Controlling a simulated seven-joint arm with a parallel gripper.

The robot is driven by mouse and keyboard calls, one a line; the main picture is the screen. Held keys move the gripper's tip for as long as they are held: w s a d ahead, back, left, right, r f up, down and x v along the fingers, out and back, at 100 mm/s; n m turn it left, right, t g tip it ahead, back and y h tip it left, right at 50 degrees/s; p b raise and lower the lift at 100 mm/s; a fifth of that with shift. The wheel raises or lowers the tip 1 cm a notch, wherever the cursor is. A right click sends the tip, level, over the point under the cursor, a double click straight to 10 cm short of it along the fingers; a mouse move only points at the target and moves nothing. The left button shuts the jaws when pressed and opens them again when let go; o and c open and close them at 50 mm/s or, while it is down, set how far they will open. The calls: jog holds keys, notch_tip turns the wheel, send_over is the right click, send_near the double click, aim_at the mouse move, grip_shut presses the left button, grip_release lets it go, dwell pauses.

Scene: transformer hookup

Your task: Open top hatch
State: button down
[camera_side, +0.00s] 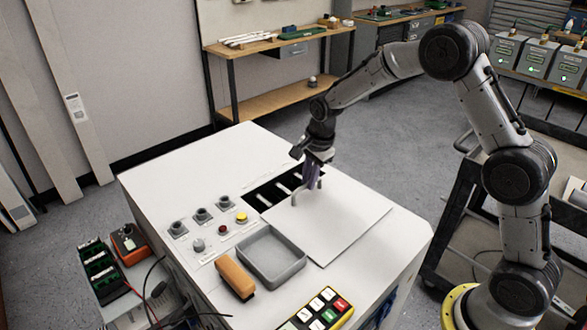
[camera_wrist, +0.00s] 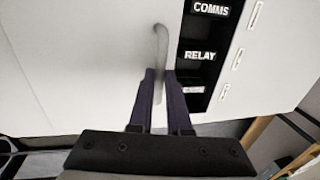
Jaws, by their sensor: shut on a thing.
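The top hatch (camera_side: 340,225) is a flat white panel lying on top of the white cabinet (camera_side: 150,190). A dark opening (camera_side: 263,197) with several white-labelled slots shows along its far left edge, so the hatch stands partly open. My gripper (camera_side: 312,178) points down and is shut on the hatch's curved grey handle (camera_side: 296,196). In the wrist view, the two dark fingers (camera_wrist: 161,75) close around the handle (camera_wrist: 161,42), beside the opening (camera_wrist: 205,35). Labels there read COMMS and RELAY; a third is partly hidden by a finger.
Knobs and buttons (camera_side: 210,222), a grey tray (camera_side: 270,258), an orange-brown block (camera_side: 235,278) and a button pad (camera_side: 318,312) occupy the cabinet's near side. A workbench (camera_side: 270,45) stands behind. A dark cart (camera_side: 465,205) stands to the right.

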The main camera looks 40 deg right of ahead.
send_over(328, 210)
jog(key=shift+w, duration=0.1)
dwell(0.4)
jog(key=c, duration=0.9)
grip_release()
jog(key=shift+o, duration=0.2)
notch_tip(328, 210, up, 14)
jog(key=s, duration=0.2)
jog(key=shift+s+f, duration=0.15)
jog(key=shift+s, duration=0.25)
